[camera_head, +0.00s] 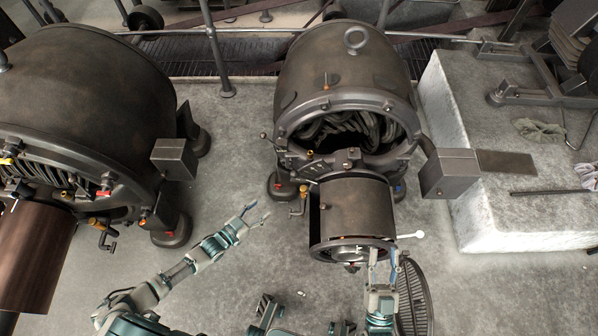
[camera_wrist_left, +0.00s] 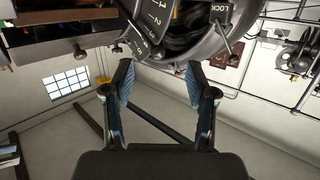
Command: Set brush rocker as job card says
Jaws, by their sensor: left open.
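The middle dynamo (camera_head: 345,65) is a dark drum with an open ring end showing windings. A dark cylinder (camera_head: 357,210) projects from it toward me, with a white-tipped lever (camera_head: 410,236) at its near right. My left gripper (camera_head: 256,212) is open and empty, left of the cylinder and apart from it. In the left wrist view its fingers (camera_wrist_left: 160,82) are spread below a dark ring (camera_wrist_left: 205,45). No job card is readable.
Another dynamo (camera_head: 85,95) stands at left, with a brown cylinder (camera_head: 35,255). A ribbed dark disc (camera_head: 413,300) is near my right gripper.

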